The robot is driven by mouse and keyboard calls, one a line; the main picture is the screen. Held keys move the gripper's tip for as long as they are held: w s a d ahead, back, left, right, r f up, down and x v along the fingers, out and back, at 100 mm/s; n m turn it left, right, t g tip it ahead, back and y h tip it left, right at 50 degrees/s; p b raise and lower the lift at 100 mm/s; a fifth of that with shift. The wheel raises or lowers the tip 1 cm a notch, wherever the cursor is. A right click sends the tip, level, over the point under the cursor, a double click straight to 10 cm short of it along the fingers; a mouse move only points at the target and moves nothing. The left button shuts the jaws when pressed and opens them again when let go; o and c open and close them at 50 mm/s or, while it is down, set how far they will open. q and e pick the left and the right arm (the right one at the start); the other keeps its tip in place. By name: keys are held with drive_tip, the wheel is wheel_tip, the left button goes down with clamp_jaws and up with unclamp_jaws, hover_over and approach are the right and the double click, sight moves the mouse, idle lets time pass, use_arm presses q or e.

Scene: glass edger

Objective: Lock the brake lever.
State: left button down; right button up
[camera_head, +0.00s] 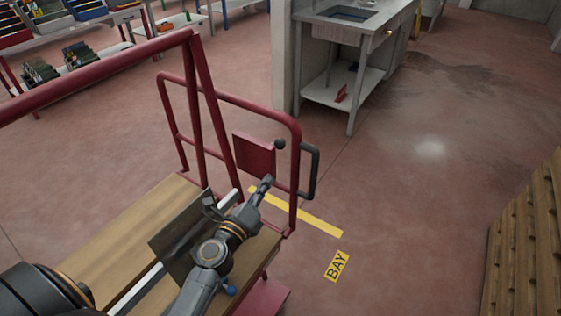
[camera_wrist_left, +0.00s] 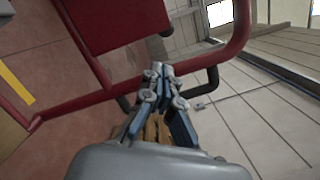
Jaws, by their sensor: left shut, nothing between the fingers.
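A red cart frame (camera_head: 296,150) carries a square red plate (camera_head: 254,156), with a dark ball knob (camera_head: 280,144) at the plate's right edge. The knob looks like the end of the brake lever; the rest of the lever is hard to make out. A black U-shaped handle (camera_head: 315,172) sticks out to the right of the frame. My left gripper (camera_head: 267,181) is shut and empty, just below the plate and knob. In the left wrist view its fingertips (camera_wrist_left: 162,70) are near the red rail (camera_wrist_left: 150,82), below the red plate (camera_wrist_left: 122,22). I cannot tell whether they touch anything. My right gripper is out of view.
The cart has a wooden deck (camera_head: 120,232) and a tall red rail on the left. A grey sink bench (camera_head: 345,30) stands behind. Ribbed wooden boards (camera_head: 530,235) stand at the right. A yellow strip (camera_head: 300,214) and BAY label (camera_head: 337,265) mark open floor.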

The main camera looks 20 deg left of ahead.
use_arm(q)
drive_tip(key=w, duration=1)
drive_tip(key=shift+d+r+p, duration=0.15)
drive_tip(key=shift+r+p, duration=0.2)
drive_tip(key=shift+p, duration=0.1)
drive_tip(key=shift+a+r+p, duration=0.35)
drive_tip(key=shift+r+p, duration=0.45)
drive_tip(key=shift+p, duration=0.05)
drive_tip(key=shift+s, duration=0.1)
drive_tip(key=s+f, duration=0.1)
drive_tip(key=s, duration=1)
drive_tip(key=shift+s+a, duration=0.2)
drive_tip(key=shift+s, duration=0.2)
